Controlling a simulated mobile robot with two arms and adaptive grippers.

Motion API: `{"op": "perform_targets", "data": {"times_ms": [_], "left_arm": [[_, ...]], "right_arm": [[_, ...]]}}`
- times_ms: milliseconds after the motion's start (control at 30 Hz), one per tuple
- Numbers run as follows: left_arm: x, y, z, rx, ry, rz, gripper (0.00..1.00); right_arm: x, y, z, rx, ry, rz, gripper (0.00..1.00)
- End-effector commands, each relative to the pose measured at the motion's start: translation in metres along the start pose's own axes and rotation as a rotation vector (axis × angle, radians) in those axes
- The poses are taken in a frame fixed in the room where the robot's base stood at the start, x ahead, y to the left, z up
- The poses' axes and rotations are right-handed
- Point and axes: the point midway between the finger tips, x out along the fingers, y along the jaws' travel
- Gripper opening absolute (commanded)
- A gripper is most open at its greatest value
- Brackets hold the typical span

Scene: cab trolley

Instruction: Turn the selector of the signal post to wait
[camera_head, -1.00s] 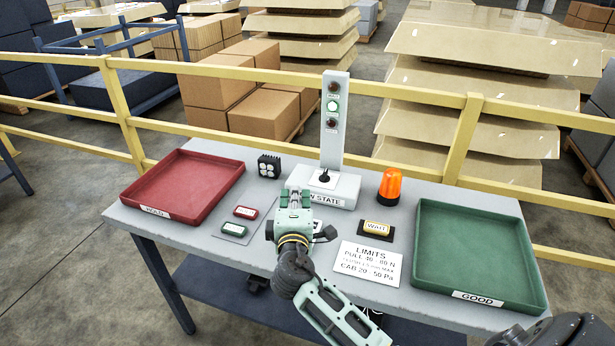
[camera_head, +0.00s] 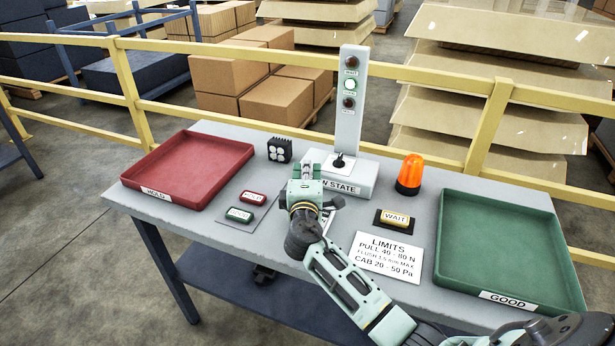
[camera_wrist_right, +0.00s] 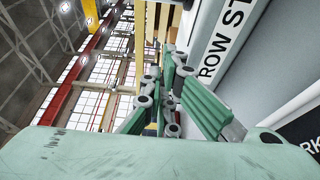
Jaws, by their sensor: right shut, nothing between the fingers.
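The signal post (camera_head: 349,110) stands upright at the back of the table, on a grey base labelled with a partly hidden "...W STATE" sign (camera_head: 337,187). It carries three round lamps; the middle one (camera_head: 350,84) is lit green-white, the upper and lower ones are dark. The selector (camera_head: 338,160), a small black knob on a white plate, is on top of the base. My right gripper (camera_head: 312,170) is shut and empty, in front of and left of the selector, apart from it. In the right wrist view its green finger links (camera_wrist_right: 205,105) are beside the sign. My left gripper is not in view.
A red tray (camera_head: 190,165) is at the left, a green tray (camera_head: 510,250) at the right. An orange beacon (camera_head: 410,175), a yellow WAIT block (camera_head: 395,218) and a limits card (camera_head: 388,255) lie right of my arm. A yellow railing (camera_head: 430,77) runs behind the table.

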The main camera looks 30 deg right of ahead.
Motion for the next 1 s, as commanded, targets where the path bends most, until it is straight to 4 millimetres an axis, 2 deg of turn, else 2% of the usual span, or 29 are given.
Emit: {"op": "perform_targets", "data": {"times_ms": [33,200,300,500,1000], "left_arm": [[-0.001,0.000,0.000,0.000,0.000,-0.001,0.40],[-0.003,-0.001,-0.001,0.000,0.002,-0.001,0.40],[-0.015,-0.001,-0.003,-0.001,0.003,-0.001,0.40],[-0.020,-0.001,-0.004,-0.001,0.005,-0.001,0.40],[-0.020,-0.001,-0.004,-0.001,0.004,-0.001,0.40]], "right_arm": [[0.013,0.002,0.000,-0.003,-0.001,0.001,0.00],[0.043,0.001,0.001,-0.002,-0.002,0.000,0.00],[0.032,0.002,0.019,-0.003,0.000,-0.002,0.00],[0.026,0.000,0.035,0.000,0.001,-0.001,0.00],[0.025,-0.001,0.039,0.000,0.008,-0.001,0.00]]}}
